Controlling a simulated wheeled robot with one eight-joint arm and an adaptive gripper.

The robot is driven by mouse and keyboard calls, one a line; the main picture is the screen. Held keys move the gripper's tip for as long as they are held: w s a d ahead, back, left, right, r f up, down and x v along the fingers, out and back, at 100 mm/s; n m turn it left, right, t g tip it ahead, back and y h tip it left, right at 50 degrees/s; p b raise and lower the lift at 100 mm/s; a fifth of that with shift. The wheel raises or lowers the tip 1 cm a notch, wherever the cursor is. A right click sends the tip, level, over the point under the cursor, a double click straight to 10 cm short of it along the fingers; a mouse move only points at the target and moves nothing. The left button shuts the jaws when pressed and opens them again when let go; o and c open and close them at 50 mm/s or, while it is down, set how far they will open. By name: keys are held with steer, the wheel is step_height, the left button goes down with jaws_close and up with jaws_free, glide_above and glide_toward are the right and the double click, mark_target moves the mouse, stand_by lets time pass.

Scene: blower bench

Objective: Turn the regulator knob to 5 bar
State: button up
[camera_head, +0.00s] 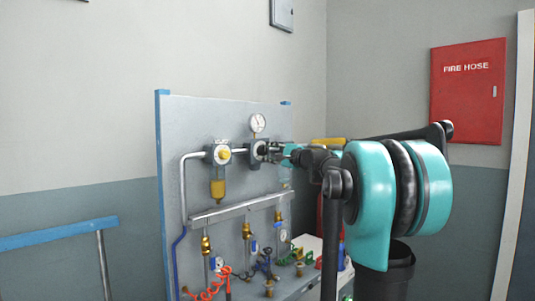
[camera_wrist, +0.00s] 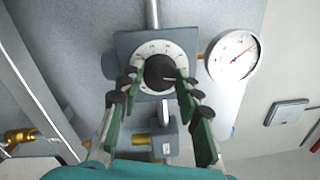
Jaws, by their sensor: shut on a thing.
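The regulator knob (camera_wrist: 160,70) is black and round, with a light pointer line, inside a white dial ring (camera_wrist: 149,48) on a dark grey body (camera_wrist: 124,47). My gripper (camera_wrist: 157,80) has its two fingers on either side of the knob and is shut on it. The round pressure gauge (camera_wrist: 233,56) has a white face and a reddish needle; its figures are too small to read. In the head view the gauge (camera_head: 258,123) stands above the regulator body (camera_head: 257,150), and my gripper (camera_head: 284,152) reaches it from the right, hiding the knob.
A filter with an amber bowl (camera_head: 217,187) hangs left of the regulator. A blue handrail (camera_head: 60,233) is at left, a red fire hose cabinet (camera_head: 467,92) at right.

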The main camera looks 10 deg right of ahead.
steer(key=shift+m+h, duration=0.3)
steer(key=shift+m, duration=2.1)
steer(key=o, duration=1.2)
steer(key=shift+c, duration=0.2)
steer(key=v, duration=1.2)
steer(key=shift+f, duration=0.2)
